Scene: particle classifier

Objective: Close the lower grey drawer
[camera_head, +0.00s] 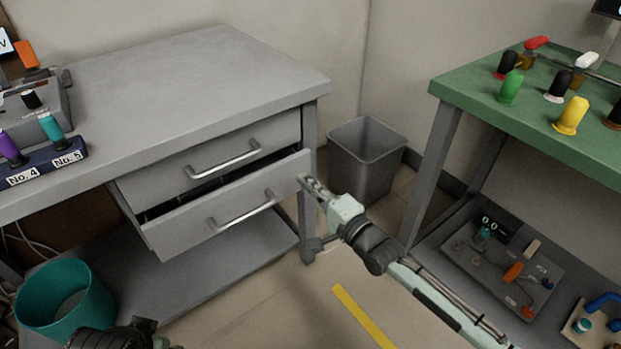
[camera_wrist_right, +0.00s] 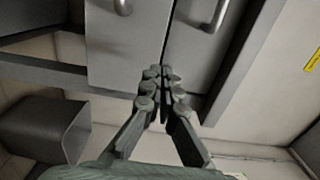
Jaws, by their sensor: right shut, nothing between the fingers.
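The lower grey drawer (camera_head: 190,227) of the grey table is partly pulled out, with a dark gap behind its front panel. Its bar handle (camera_head: 241,210) faces the room. My right gripper (camera_head: 306,182) is shut and empty, with its fingertips at the right end of the lower drawer's front. In the right wrist view, the closed fingertips (camera_wrist_right: 161,74) are by the lower drawer front (camera_wrist_right: 195,55); I cannot tell whether they touch it. The upper drawer (camera_head: 150,184) sits further back. Part of my left arm shows at the bottom left, but its gripper fingers are not visible.
A grey bin (camera_head: 367,160) stands right of the table leg, behind my right gripper. A teal bin (camera_head: 64,304) stands at lower left. A green-topped table (camera_head: 470,97) with a lower shelf is on the right. The floor before the drawers is clear, with a yellow strip (camera_head: 362,317).

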